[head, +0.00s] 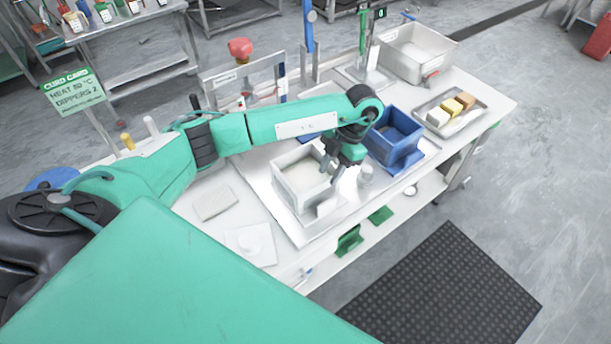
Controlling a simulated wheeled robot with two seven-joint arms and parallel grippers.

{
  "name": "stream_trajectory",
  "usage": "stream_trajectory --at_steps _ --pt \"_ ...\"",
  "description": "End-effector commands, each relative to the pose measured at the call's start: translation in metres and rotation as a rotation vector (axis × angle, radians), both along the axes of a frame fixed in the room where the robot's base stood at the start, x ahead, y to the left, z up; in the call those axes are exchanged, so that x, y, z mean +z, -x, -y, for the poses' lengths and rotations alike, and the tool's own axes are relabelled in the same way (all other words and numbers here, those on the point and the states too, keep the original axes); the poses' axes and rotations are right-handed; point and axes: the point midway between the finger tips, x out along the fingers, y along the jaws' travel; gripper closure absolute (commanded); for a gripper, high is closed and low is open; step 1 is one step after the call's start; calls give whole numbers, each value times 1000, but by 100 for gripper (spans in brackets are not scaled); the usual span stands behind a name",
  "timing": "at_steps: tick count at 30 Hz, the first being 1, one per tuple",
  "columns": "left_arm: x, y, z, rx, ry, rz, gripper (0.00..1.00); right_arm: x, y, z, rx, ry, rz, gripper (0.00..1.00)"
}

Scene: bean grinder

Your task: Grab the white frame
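A white, square, open-topped frame (287,200) sits on a white board in the middle of the bench. Its inside looks pale. My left arm reaches in from the left, and its green and dark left gripper (343,167) points down at the frame's right side. The gripper overlaps the frame's right rim in the picture and hides part of it. The fingertips are small and partly hidden, so I cannot tell whether they touch the frame or how far apart they are. My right gripper is out of view.
A blue box (393,137) stands just right of the gripper, with a small white cup (365,176) in front of it. A tray of blocks (450,110) and a grey bin (417,53) stand farther right. A metal stand rises behind my arm.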

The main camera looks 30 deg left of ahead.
Motion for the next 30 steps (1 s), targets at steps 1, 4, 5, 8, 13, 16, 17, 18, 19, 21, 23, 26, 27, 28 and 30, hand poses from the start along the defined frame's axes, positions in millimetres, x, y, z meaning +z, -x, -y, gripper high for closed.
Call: stream_trajectory --at_steps 1,4,5,8,13,16,17,18,19,21,23,26,27,28,30 --pt "-3 1 0 1 2 -1 67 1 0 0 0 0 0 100" --pt "-7 3 -1 0 0 0 67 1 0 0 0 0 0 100" --pt "-7 3 -1 0 0 0 67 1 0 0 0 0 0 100" --pt "-11 5 -4 1 1 -2 67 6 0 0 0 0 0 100" --pt "-26 13 -13 2 0 -3 67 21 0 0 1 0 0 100" --pt "-40 18 -16 2 1 -2 67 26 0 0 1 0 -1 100" --pt "-43 19 -17 1 0 -3 67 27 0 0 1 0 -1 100" --pt "-47 20 -17 1 1 -3 67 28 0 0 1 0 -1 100" --pt "-49 21 -18 0 0 -1 67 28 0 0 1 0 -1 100" --pt "-52 21 -18 0 0 1 67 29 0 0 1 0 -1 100" --pt "-53 21 -18 0 1 2 67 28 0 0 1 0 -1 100" --pt "-54 21 -18 0 1 2 67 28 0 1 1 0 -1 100" --pt "-53 21 -18 0 1 2 67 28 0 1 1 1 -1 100" --pt "-53 21 -18 0 1 2 67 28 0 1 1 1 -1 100" --pt "-54 21 -18 0 0 1 67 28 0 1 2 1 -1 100"
